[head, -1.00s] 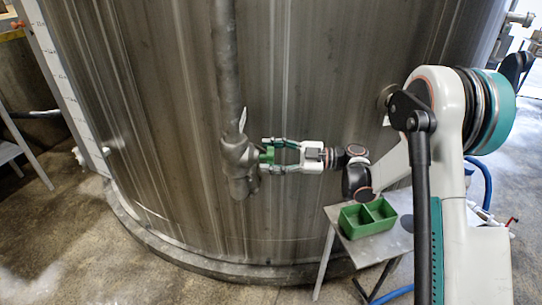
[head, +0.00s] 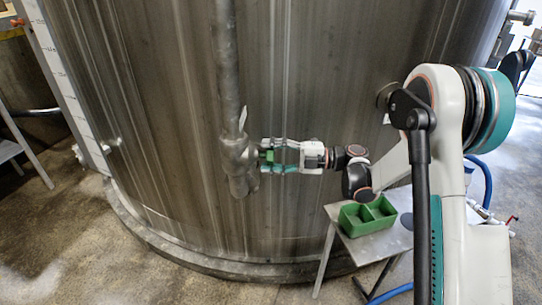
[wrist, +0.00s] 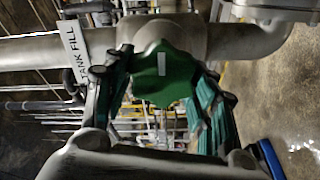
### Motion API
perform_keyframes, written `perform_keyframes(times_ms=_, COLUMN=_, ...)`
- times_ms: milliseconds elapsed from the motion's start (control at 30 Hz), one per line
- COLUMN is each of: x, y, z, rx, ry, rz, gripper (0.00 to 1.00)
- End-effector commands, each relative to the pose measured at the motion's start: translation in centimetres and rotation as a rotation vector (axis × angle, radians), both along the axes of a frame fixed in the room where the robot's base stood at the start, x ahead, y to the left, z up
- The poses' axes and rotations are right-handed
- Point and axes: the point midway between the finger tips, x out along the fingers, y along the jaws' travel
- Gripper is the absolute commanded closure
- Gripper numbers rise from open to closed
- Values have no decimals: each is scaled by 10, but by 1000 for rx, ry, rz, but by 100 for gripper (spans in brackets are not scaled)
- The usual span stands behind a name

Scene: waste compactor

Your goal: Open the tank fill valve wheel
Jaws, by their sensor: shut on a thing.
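The green valve wheel (wrist: 165,75) sits on the grey valve body (head: 238,165) of a vertical pipe against the tank. A white stripe shows on the wheel's face in the wrist view. My gripper (head: 266,156) reaches in from the right and is shut on the wheel, one finger on each side. In the wrist view the fingers (wrist: 160,85) flank the wheel at left and right. A white "TANK FILL" tag (wrist: 72,52) hangs by the pipe next to the left finger. In the head view the fingers hide part of the wheel.
The large steel tank (head: 150,120) stands close behind the valve. A small metal table (head: 380,246) with a green divided bin (head: 352,222) stands below my arm at the right. A blue hose (head: 390,294) lies near its legs. Open floor (head: 60,240) is at the left.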

Motion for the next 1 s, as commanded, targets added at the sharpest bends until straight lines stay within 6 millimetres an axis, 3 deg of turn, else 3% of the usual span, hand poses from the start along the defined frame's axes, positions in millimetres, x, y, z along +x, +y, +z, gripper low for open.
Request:
perform_keyframes(times_ms=533, x=-1, y=0, z=-1, rx=-4, ry=-26, rz=1, gripper=72)
perform_keyframes(times_ms=567, x=-1, y=0, z=-1, rx=-5, ry=-26, rz=2, gripper=43)
perform_keyframes(times_ms=633, x=-1, y=0, z=-1, rx=-4, ry=-26, rz=1, gripper=27)
perform_keyframes(times_ms=1000, x=0, y=-1, z=0, rx=-3, ry=-25, rz=0, gripper=27)
